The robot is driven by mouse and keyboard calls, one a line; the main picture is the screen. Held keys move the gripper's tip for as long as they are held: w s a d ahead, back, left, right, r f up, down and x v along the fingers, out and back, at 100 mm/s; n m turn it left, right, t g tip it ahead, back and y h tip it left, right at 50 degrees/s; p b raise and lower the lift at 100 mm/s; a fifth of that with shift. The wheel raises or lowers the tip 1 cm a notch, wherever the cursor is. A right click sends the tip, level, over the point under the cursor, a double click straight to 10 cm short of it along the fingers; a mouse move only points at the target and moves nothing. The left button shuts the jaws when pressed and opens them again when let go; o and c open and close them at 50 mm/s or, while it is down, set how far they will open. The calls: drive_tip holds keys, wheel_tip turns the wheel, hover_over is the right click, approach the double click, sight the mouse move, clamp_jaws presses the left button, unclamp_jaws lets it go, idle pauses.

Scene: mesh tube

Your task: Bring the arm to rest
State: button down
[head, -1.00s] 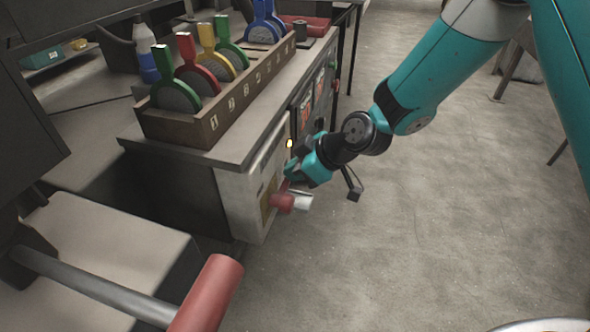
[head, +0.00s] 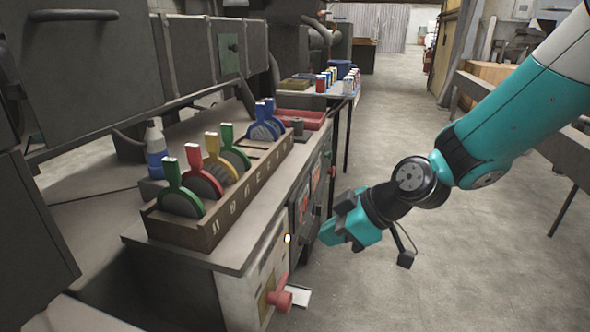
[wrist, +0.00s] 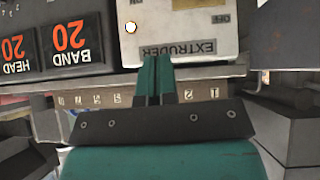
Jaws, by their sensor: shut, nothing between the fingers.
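My gripper (head: 331,233) is teal and black. In the head view it hangs in the air to the right of the bench front, beside the control panels. In the wrist view its two teal fingers (wrist: 152,78) are together with nothing between them. They point toward the light panel marked EXTRUDER (wrist: 185,30), which has a small glowing lamp (wrist: 131,28). A red rotary handle (head: 279,295) sticks out of that panel below the gripper in the head view. It is apart from the gripper.
A wooden rack (head: 215,232) of coloured paddles stands on the bench top (head: 285,190). A white and blue bottle (head: 155,150) stands behind it. Dark panels marked BAND (wrist: 78,38) and HEAD adjoin the EXTRUDER panel.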

drive_tip(key=s+d+r+m+g+h+p, duration=0.1)
drive_tip(key=s+d+r+m, duration=0.15)
drive_tip(key=s, duration=0.45)
drive_tip(key=s+d+r+m+g+h, duration=0.1)
drive_tip(key=s+d+r+m+h, duration=0.1)
drive_tip(key=s+r, duration=0.35)
drive_tip(key=s+d+r+m+g+h+p, duration=0.1)
drive_tip(key=s+d+r+m, duration=0.15)
drive_tip(key=s, duration=0.65)
wheel_tip(320, 180, up, 16)
drive_tip(key=p, duration=1.6)
drive_tip(key=shift+w+a+r, duration=0.15)
drive_tip(key=shift+w+a, duration=0.1)
drive_tip(key=shift+a, duration=0.15)
